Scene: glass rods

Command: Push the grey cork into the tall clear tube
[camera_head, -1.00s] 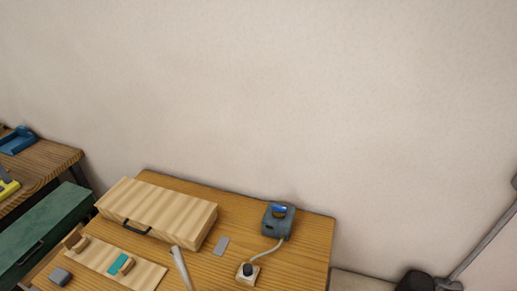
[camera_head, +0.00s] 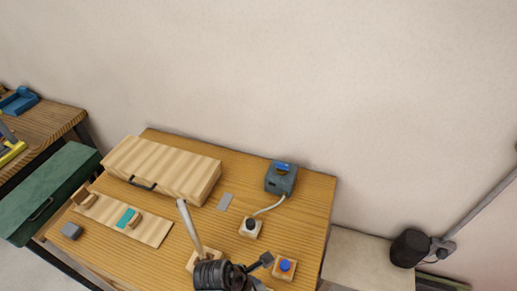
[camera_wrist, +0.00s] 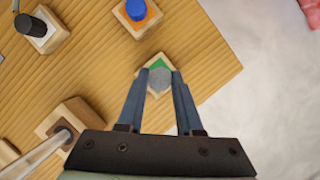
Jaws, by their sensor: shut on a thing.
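My gripper (camera_wrist: 160,77) points down in the wrist view, its fingers shut on the grey cork (camera_wrist: 159,79), whose round end shows between the fingertips. A small wooden block with a green top (camera_wrist: 154,64) lies directly beyond the cork; I cannot tell whether they touch. The tall clear tube (camera_head: 189,226) rises from a wooden base (camera_head: 192,262) in the head view, left of my dark arm end. The tube also shows in the wrist view (camera_wrist: 38,153) at the lower left, well apart from the cork. The cork is not visible in the head view.
A blue button block (camera_head: 285,266) and a black-knobbed block (camera_head: 250,227), cabled to a grey box (camera_head: 281,178), stand nearby. A striped wooden box (camera_head: 164,168), a board (camera_head: 145,229) with a teal piece and a grey block (camera_head: 71,231) lie left. The table's right edge is close.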

